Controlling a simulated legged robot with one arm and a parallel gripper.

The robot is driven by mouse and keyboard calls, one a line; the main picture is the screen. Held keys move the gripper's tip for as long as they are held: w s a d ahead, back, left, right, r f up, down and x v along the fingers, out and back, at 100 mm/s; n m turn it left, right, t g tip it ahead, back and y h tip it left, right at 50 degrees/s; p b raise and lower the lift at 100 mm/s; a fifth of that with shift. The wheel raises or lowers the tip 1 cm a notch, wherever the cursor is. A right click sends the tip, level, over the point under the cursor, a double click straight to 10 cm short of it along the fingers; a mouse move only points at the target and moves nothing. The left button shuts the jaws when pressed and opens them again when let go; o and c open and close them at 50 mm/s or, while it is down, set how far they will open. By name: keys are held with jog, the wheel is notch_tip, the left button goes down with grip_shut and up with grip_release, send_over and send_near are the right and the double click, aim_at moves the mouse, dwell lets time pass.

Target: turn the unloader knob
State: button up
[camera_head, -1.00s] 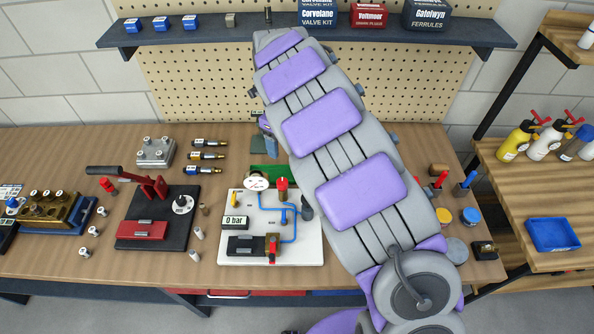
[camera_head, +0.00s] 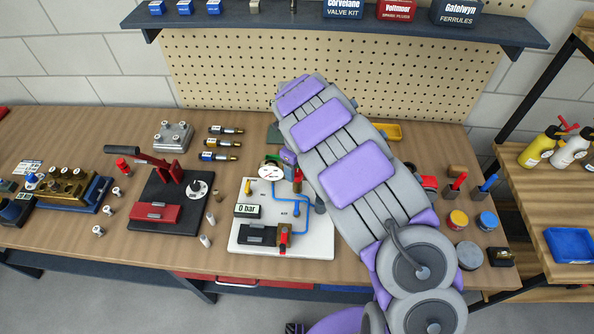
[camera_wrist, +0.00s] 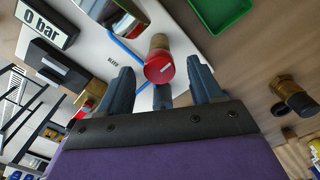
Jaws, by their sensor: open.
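A knob with a red cap on a brass body, which I take for the unloader knob, shows in the wrist view (camera_wrist: 159,68) and stands on a white panel (camera_head: 310,243). It also shows in the head view (camera_head: 298,178), partly hidden by my arm. My gripper (camera_wrist: 160,64) is open, with one finger on each side of the red cap in the picture. I cannot tell whether the fingers touch it or are still above it. A "0 bar" display (camera_head: 247,211) is on the same panel. The marking on the cap is too small to read.
A round gauge (camera_head: 270,168) and a lower red-handled valve (camera_head: 283,235) stand close by on the panel. A black-based red lever press (camera_head: 165,200) is to the left. Small cans (camera_head: 457,219) stand right of my arm. A green tray (camera_wrist: 220,12) shows near the panel.

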jog(key=shift+a+f, duration=0.1)
jog(key=shift+f, duration=0.75)
jog(key=c, duration=1.1)
